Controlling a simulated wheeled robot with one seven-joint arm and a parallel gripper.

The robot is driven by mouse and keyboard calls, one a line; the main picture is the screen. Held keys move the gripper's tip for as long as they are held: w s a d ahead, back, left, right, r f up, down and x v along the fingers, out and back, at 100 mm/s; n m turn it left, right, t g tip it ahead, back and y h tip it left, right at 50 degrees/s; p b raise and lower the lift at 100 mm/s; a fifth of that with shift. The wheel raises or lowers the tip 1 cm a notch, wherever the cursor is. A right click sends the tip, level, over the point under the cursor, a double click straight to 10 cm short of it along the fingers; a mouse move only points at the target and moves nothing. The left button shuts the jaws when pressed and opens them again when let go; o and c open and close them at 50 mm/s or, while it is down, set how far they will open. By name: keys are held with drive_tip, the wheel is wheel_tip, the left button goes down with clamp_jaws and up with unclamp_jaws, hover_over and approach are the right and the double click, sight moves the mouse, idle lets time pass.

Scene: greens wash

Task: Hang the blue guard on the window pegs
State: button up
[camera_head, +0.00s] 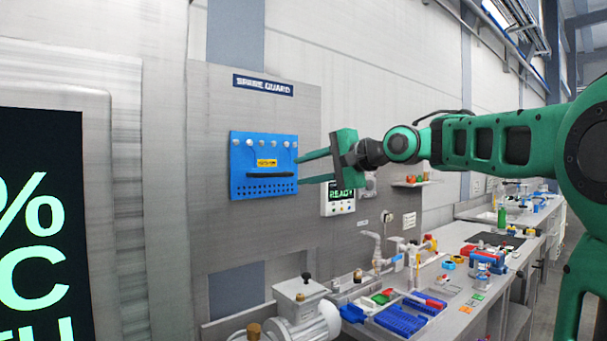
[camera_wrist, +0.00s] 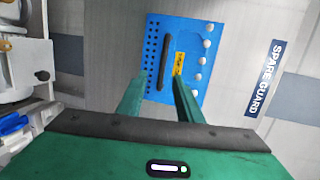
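The blue guard (camera_head: 242,160) hangs flat on the grey wall panel below a "SPARE GUARD" sign (camera_head: 263,85). It has a row of pale round pegs or knobs along its top, a yellow label, a dark bar handle (camera_head: 270,175) and rows of small holes. My gripper (camera_head: 300,170) is at the guard's right side with its fingers open. In the wrist view the blue guard (camera_wrist: 190,30) is ahead, and its dark handle (camera_wrist: 164,60) lies between the open fingers (camera_wrist: 160,82). Nothing is held. I cannot identify the window pegs.
A control box reading "READY" (camera_head: 341,197) is on the wall right of the guard. A grey pump-like machine (camera_head: 300,305) stands below. A bench with blue trays (camera_head: 402,318), taps and small parts runs right. A large dark display (camera_head: 40,220) fills the left.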

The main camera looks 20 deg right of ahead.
sight(277, 175)
drive_tip(key=x, duration=1.1)
drive_tip(key=shift+s+a+r, duration=0.1)
drive_tip(key=shift+a+r, duration=0.1)
drive_tip(key=shift+r, duration=0.15)
drive_tip(key=shift+c, duration=0.6)
clamp_jaws()
drive_tip(key=shift+s, duration=0.1)
drive_tip(key=shift+r, duration=0.5)
drive_tip(key=shift+r, duration=0.3)
